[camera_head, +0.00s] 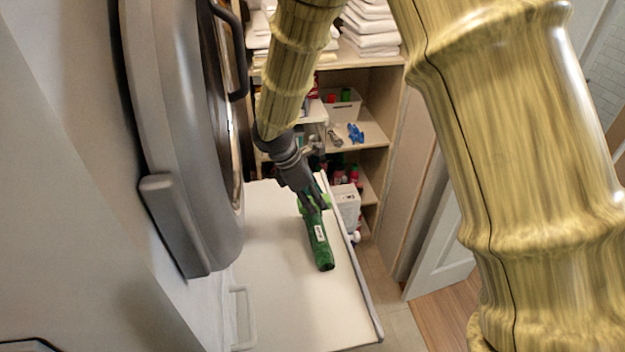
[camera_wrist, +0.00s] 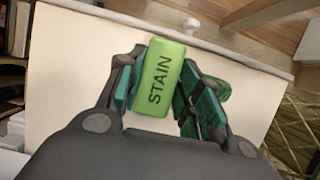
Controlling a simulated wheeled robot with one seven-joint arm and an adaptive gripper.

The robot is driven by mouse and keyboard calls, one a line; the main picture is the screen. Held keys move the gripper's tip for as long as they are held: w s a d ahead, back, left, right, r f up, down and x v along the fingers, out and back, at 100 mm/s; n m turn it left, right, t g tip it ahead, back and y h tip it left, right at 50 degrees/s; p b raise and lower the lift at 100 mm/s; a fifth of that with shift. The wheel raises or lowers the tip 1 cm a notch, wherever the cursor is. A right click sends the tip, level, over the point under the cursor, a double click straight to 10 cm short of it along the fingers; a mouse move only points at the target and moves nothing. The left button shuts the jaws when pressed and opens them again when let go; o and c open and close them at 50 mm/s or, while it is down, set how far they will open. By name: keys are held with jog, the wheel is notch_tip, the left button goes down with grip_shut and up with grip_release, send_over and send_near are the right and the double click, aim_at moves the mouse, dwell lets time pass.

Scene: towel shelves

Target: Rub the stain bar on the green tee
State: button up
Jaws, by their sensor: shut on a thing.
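A green rounded end (camera_wrist: 218,89) shows behind the right finger in the wrist view. I cannot tell whether bar and tee touch.
The white surface (camera_head: 275,295) is mostly clear. A grey round-doored appliance (camera_head: 190,140) stands close on the left. Shelves behind hold white towels (camera_head: 371,28), a bin (camera_head: 342,105) and a blue item (camera_head: 355,133). A white container (camera_head: 347,205) stands beyond the surface's right edge.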

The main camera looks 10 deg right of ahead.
jog(key=shift+w+d+r+p, duration=0.1)
jog(key=shift+r+p, duration=0.35)
jog(key=shift+r, duration=1.6)
jog(key=shift+f, duration=0.15)
